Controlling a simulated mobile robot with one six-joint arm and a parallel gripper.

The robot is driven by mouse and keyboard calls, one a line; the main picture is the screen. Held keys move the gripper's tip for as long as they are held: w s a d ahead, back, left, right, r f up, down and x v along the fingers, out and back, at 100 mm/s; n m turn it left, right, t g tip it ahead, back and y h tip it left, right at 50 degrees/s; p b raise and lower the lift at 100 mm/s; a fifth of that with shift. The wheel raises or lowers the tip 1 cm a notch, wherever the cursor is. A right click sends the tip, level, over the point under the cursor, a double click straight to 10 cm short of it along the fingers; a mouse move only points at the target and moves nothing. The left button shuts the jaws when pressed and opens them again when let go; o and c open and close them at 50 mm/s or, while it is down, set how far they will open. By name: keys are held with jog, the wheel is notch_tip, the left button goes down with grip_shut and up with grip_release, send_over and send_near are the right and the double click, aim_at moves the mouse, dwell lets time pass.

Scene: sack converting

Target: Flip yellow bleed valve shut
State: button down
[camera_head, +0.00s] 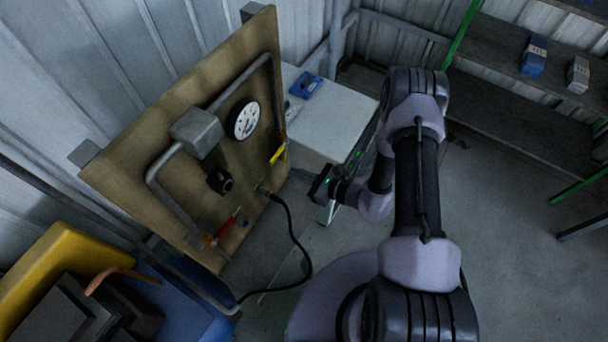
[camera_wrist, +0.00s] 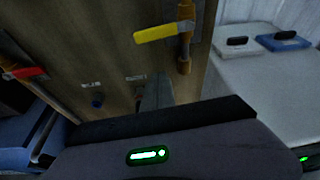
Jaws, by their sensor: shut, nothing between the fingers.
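The yellow bleed valve handle (camera_head: 277,154) is on the right side of the upright brown panel (camera_head: 165,115). In the wrist view the yellow handle (camera_wrist: 163,33) sticks out to the left from its brass body on a vertical pipe (camera_wrist: 185,45), roughly crosswise to it. My gripper (camera_head: 318,190) is in front of the panel, below and to the right of the yellow handle and apart from it. It is shut and empty. In the wrist view its fingers (camera_wrist: 156,92) point toward the panel, below the handle.
A red-handled valve (camera_head: 228,224) is low on the panel. A round gauge (camera_head: 245,120), a grey box (camera_head: 196,132) and a black cable (camera_head: 298,228) are nearby. A white-topped cabinet (camera_head: 335,115) bearing a blue item (camera_head: 306,84) stands right of the panel. Shelves (camera_head: 500,60) stand at the back right.

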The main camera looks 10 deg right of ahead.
aim_at(277, 155)
jog(key=w+a, duration=0.1)
jog(key=a+r, duration=0.1)
jog(key=w+a+r, duration=0.1)
jog(key=shift+w+a+r+b, duration=0.2)
jog(key=shift+w+a+b, duration=0.1)
jog(key=shift+a+b, duration=0.1)
jog(key=shift+r, duration=0.15)
